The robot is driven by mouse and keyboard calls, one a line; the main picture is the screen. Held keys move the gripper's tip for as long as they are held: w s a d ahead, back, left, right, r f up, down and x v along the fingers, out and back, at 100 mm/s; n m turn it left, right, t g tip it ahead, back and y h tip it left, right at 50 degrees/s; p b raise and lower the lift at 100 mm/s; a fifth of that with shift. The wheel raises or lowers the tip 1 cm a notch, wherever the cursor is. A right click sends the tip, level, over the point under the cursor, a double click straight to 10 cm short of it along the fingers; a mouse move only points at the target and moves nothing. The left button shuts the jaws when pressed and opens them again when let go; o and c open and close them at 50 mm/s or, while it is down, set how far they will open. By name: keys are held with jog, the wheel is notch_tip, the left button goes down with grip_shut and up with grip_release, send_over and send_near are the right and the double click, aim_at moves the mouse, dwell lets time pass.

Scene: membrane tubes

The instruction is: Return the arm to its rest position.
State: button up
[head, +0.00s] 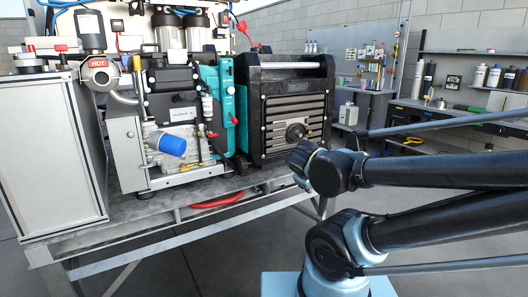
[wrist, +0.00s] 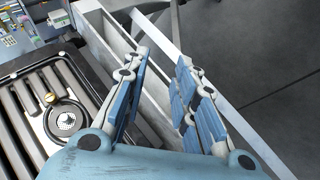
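My gripper (wrist: 163,62) fills the middle of the wrist view. Its two blue-padded fingers stand apart with nothing between them. Past the fingers I see the pale metal frame edge of the bench and the dark floor. In the head view my arm reaches in from the right, with its dark elbow end in front of the black grilled unit (head: 293,108). The gripper itself cannot be clearly made out there. The grilled unit also shows at the left of the wrist view (wrist: 22,112), beside the fingers and apart from them.
The metal bench (head: 150,210) carries the machine, with a blue-capped part (head: 168,143) jutting forward and a pipe marked HOT (head: 99,75). A grey cabinet (head: 50,150) stands at left. Shelves and a workbench (head: 460,112) are at back right. The floor in front is clear.

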jog(key=s+d+f+m+g+y, duration=0.2)
jog(key=s+f+m+g, duration=0.4)
jog(key=s, duration=0.5)
jog(key=shift+d+f+m+g+y, duration=0.25)
jog(key=shift+d+m+g+y, duration=0.25)
jog(key=shift+m, duration=0.9)
